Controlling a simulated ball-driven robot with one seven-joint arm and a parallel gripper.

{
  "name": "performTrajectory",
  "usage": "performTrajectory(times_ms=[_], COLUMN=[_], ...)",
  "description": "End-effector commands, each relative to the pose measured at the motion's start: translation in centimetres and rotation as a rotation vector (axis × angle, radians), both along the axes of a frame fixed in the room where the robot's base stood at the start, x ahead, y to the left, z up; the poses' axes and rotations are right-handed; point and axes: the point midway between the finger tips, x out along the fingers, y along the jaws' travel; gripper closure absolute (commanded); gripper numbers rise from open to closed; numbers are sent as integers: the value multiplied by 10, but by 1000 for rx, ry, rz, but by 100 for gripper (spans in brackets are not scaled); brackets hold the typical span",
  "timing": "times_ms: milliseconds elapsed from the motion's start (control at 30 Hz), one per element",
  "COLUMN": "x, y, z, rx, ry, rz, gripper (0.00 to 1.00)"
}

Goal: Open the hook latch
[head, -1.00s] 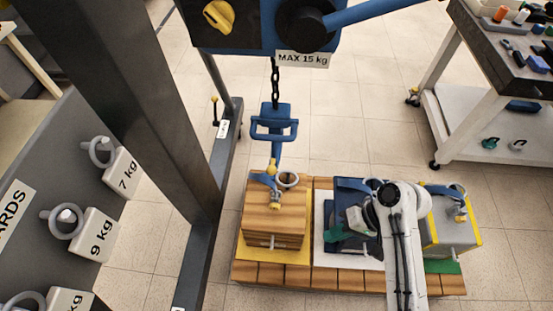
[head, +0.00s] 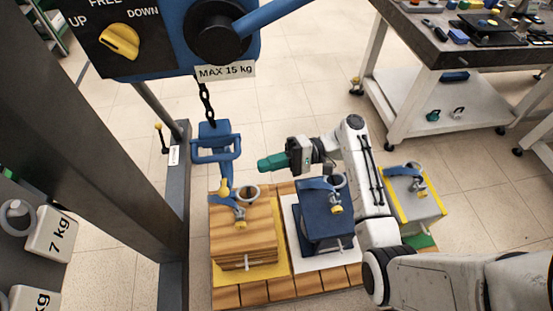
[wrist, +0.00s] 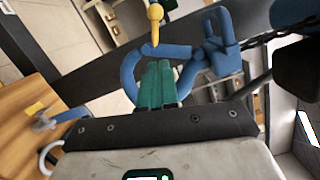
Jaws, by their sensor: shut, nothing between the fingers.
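The blue hoist hook (head: 223,170) hangs from a chain above the wooden load, with a crossbar handle (head: 217,151) and a small yellow latch part (head: 223,190) near its lower end. In the wrist view the curved blue hook (wrist: 130,68) lies just beyond my fingertips, with a yellow latch piece (wrist: 155,14) beside it. My gripper (head: 264,164), with teal fingers, is shut and empty. It points left toward the hook, with a gap between them in the head view. My fingers (wrist: 157,66) overlap the hook in the wrist view; contact cannot be told.
The wooden load (head: 240,240), a blue load (head: 325,228) and a grey load with yellow edges (head: 416,205) stand on a pallet (head: 290,294). A dark hoist post (head: 110,120) is at left. A tool cart (head: 420,95) is at back right.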

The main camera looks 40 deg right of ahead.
Motion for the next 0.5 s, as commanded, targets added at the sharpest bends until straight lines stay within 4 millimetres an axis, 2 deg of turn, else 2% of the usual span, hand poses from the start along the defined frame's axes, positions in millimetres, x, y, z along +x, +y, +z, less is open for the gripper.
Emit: performTrajectory(times_ms=[33, 267, 500], x=[4, 22, 9], y=[11, 51, 77], z=[2, 4, 10], rx=[1, -1, -1], ry=[2, 1, 2], rz=[4, 3, 0], gripper=[100, 100, 100])
